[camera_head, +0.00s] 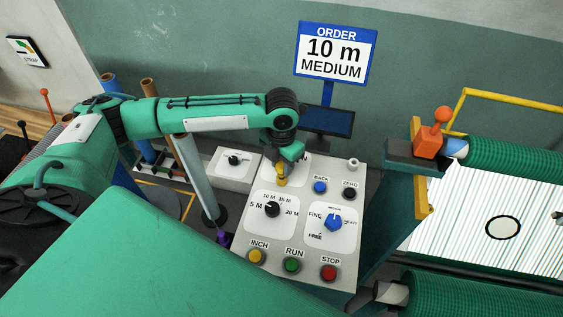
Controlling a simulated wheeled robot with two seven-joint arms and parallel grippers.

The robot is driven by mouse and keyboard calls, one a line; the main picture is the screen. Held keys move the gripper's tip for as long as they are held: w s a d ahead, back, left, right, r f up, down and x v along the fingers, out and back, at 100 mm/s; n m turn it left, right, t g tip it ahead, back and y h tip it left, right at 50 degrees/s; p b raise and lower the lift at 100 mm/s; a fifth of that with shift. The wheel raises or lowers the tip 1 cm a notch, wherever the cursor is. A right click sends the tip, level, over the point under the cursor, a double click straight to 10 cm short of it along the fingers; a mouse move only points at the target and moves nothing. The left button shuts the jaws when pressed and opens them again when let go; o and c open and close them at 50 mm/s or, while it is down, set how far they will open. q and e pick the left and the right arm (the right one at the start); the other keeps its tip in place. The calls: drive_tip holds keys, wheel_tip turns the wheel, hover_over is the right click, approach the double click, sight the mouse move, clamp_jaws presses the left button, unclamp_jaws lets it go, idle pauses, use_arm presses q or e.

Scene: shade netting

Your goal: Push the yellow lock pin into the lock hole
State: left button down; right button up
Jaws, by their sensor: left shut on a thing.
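My left gripper (286,165) points down over the upper left part of the white control panel (245,257). It is shut on the yellow lock pin (281,178), whose yellow part shows just below the fingers. The pin is at or just above a pale plate on the panel. The lock hole cannot be made out; the gripper and pin cover that area. I cannot tell how deep the pin sits.
Close to the pin are a blue BACK button (320,187), a black ZERO button (350,193), a black length dial (272,209) and a blue mode knob (333,223). INCH, RUN and STOP buttons line the front edge. An order sign (336,54) stands behind. Green netting rolls (520,160) lie right.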

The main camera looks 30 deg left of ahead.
use_arm(q)
drive_tip(key=shift+f, duration=0.25)
drive_tip(key=shift+f, duration=0.35)
drive_tip(key=shift+f, duration=0.1)
drive_tip(key=c, duration=1)
unclamp_jaws()
